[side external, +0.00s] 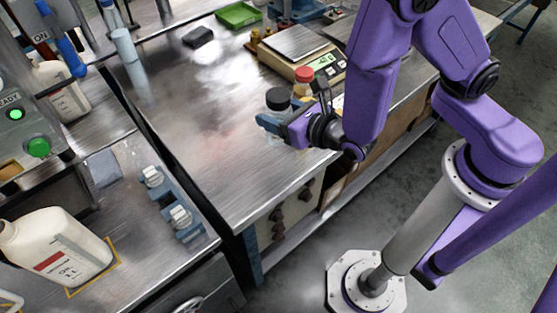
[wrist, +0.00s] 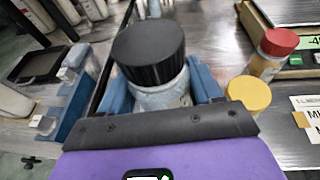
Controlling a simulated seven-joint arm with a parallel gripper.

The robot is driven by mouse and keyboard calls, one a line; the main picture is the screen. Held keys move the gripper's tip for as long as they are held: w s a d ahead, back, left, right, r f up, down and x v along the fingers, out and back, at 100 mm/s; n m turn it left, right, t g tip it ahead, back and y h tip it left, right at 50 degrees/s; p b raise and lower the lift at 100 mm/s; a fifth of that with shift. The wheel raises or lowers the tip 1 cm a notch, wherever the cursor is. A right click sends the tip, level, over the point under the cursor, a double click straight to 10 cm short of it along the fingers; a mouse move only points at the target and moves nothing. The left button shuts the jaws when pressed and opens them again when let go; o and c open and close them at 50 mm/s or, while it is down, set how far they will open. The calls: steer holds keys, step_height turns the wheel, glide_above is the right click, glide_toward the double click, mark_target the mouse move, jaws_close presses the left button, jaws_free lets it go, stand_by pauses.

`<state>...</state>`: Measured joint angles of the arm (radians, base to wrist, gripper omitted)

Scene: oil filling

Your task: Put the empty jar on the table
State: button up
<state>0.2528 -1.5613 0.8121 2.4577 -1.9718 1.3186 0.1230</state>
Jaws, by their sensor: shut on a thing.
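A clear jar with a wide black lid (side external: 279,98) is between the blue fingers of my gripper (side external: 272,122) in the side view, near the right edge of the steel table (side external: 215,120). In the wrist view the jar's clear body (wrist: 162,97) shows below the black lid (wrist: 149,52), with a blue finger of my gripper (wrist: 160,100) on each side. The gripper is shut on this jar, which looks upright. Its base is hidden, so I cannot tell whether it touches the table. I cannot see its contents.
A red-capped jar (wrist: 274,50) and a yellow-capped jar (wrist: 248,93) stand close on the right. A weighing scale (side external: 297,48) is behind them. A black object (side external: 198,36) and a green tray (side external: 238,15) lie farther back. The table's middle and front are clear.

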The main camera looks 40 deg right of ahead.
steer(key=shift+f, duration=4.6)
steer(key=o, duration=1)
steer(key=shift+f, duration=0.1)
